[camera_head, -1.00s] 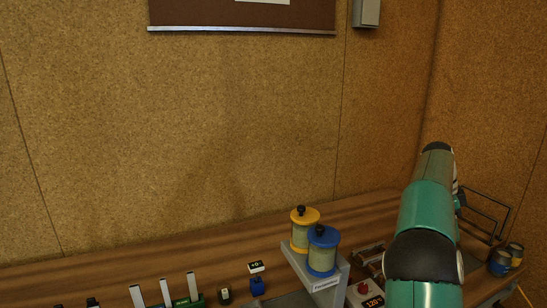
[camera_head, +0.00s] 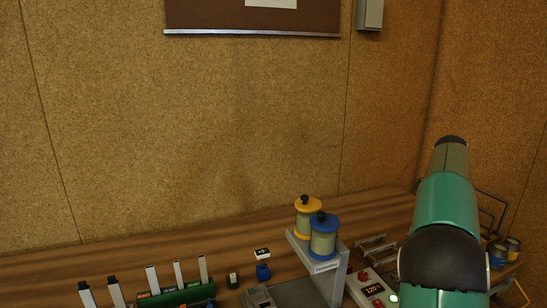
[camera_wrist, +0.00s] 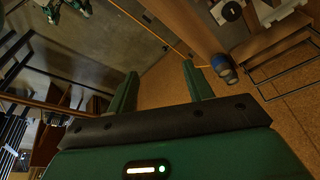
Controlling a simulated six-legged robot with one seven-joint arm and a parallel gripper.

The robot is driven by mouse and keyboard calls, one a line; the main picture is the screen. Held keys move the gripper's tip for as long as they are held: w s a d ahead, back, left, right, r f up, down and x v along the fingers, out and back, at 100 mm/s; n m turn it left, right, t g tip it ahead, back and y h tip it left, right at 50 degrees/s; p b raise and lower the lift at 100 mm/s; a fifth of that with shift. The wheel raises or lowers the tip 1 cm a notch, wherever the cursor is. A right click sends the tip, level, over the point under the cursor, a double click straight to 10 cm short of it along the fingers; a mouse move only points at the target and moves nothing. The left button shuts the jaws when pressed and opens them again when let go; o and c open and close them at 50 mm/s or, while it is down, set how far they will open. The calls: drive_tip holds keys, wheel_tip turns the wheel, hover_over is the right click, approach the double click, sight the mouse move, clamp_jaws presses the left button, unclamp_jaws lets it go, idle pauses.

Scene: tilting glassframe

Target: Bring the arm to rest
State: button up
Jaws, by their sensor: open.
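My gripper (camera_wrist: 162,88) shows in the wrist view as two green fingers standing well apart, with nothing between them. It is open and empty. The fingers point over a grey floor area and a cork-brown surface. In the head view my green and black arm rises at the right, over the right part of the wooden bench, and hides part of the bench behind it. The gripper itself cannot be made out in the head view.
Cork walls (camera_head: 230,120) close the back and right.

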drive_tip(key=s+a+r+n+t+y, duration=0.1)
drive_tip(key=s+a+r+n, duration=0.1)
drive_tip(key=s+a+n, duration=0.35)
drive_tip(key=s+a+r+n+t+y, duration=0.1)
drive_tip(key=s+a+n+t, duration=0.1)
drive_tip(key=a, duration=0.7)
drive_tip(key=s+a+r+n+t, duration=0.1)
drive_tip(key=s+a+r+n, duration=0.1)
drive_tip(key=s+a+n, duration=0.35)
drive_tip(key=s+a+f+n+t, duration=0.1)
drive_tip(key=s+a+f+n, duration=0.1)
drive_tip(key=a, duration=0.4)
drive_tip(key=s+a+f+n+t, duration=0.1)
drive_tip(key=s+a+f+n, duration=0.2)
drive_tip(key=s, duration=0.4)
drive_tip(key=s+a+f+n+y, duration=0.1)
drive_tip(key=s+a+f+n, duration=0.2)
drive_tip(key=a, duration=0.5)
drive_tip(key=shift+s+a+n+t, duration=0.4)
drive_tip(key=shift+s+n, duration=0.1)
drive_tip(key=shift+s, duration=0.6)
drive_tip(key=shift+a+f, duration=0.1)
